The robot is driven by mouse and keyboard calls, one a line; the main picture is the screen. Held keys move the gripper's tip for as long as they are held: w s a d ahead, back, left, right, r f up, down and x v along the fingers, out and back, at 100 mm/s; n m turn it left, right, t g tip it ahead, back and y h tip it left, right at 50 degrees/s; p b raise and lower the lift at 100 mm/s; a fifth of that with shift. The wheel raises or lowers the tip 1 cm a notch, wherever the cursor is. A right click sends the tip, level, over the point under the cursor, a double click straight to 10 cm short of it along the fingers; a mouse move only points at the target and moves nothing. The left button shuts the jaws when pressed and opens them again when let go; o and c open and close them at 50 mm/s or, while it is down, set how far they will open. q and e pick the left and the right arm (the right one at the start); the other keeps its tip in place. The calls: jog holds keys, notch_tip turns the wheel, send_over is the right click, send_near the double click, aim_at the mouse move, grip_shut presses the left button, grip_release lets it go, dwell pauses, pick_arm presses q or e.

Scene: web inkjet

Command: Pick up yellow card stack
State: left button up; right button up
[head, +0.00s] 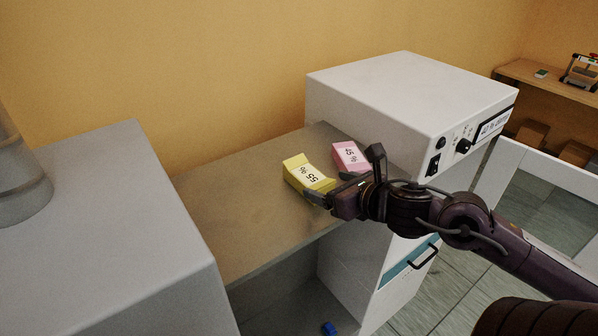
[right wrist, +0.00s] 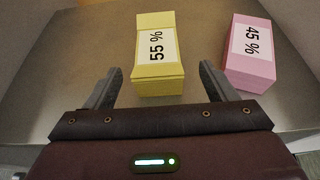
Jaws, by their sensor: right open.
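The yellow card stack (head: 308,175) lies on the brown shelf top, with a white label reading 55 %. In the right wrist view the yellow stack (right wrist: 158,55) is ahead of my right gripper, its near end between the two fingertips or just beyond them. I cannot tell whether the fingers touch it. My right gripper (head: 340,178) is open, with nothing held; its fingers show in the right wrist view (right wrist: 160,78). A pink card stack (head: 350,157), labelled 45 %, lies to the right of the yellow one; it also shows in the right wrist view (right wrist: 250,52). My left gripper is out of view.
A white box-shaped machine (head: 410,90) with knobs stands behind and right of the stacks. A grey cabinet (head: 110,220) stands at left. The shelf top (head: 235,215) is clear left of the yellow stack. A small blue object (head: 329,328) lies below.

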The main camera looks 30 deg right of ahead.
aim_at(317, 182)
jog(key=shift+x, duration=0.85)
jog(key=shift+w+a, duration=0.1)
jog(key=shift+w, duration=0.1)
jog(key=shift+w+p, duration=0.25)
jog(key=shift+p, duration=0.05)
jog(key=x, duration=0.3)
jog(key=shift+a+f, duration=0.1)
jog(key=shift+f, duration=0.1)
jog(key=shift+w+f+b, duration=0.25)
jog(key=shift+w+b, duration=0.05)
jog(key=shift+w, duration=0.45)
jog(key=c, duration=1)
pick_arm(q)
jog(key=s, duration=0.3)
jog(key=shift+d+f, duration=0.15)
pick_arm(e)
jog(key=shift+c, duration=0.6)
